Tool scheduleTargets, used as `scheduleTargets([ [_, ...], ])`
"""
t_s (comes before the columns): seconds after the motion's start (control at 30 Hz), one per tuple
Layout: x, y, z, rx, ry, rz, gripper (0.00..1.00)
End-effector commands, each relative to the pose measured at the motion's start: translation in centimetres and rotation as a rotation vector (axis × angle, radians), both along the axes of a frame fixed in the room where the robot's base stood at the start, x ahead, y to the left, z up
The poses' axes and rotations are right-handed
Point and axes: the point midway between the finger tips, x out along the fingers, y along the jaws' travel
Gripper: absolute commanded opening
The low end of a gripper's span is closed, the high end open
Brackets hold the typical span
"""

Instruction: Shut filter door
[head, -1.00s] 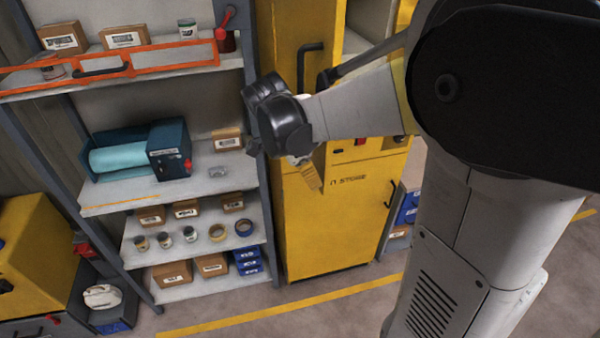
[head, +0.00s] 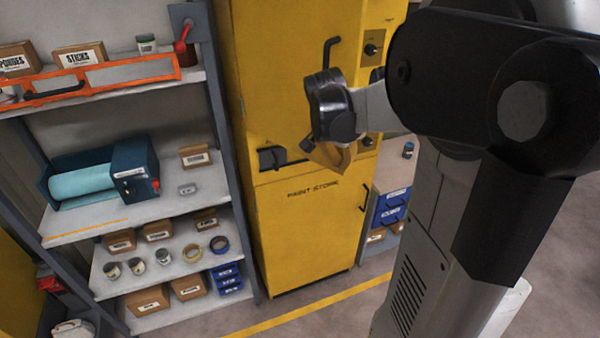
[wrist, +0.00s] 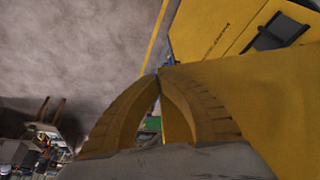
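The yellow cabinet (head: 300,215) marked PAINT STORE stands in the middle of the head view. Its upper door (head: 275,75), which I take as the filter door, has a black upright handle (head: 328,60). The door looks flush or nearly flush with the panel on its right; my arm hides part of that edge, so full closure is unclear. My gripper (head: 328,158) is in front of the cabinet, below the handle. In the wrist view the tan fingers (wrist: 158,76) meet at their tips with nothing seen between them. A yellow surface lies close on the right.
A shelf rack (head: 80,225) with boxes, tins and tape rolls stands left of the cabinet. An orange frame (head: 110,77) lies on its upper shelf. Blue bins (head: 392,205) stand right of the cabinet. Floor with a yellow line (head: 300,311) is clear in front.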

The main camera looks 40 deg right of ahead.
Motion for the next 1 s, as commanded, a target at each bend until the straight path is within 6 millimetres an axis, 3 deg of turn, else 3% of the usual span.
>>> scheduleTargets([
  [0.1, 1.0, -4.6, -0.2, 0.000, -0.001, 0.099, 0.00],
  [0.27, 3.2, -10.1, -0.2, -0.001, -0.002, 0.254, 0.00],
  [0.5, 8.0, -17.5, -0.1, 0.000, -0.001, 0.485, 0.00],
  [0.7, 12.4, -22.0, 0.1, -0.001, 0.000, 0.653, 0.00],
  [1.0, 17.3, -25.6, 0.1, 0.000, 0.001, 0.816, 0.00],
])
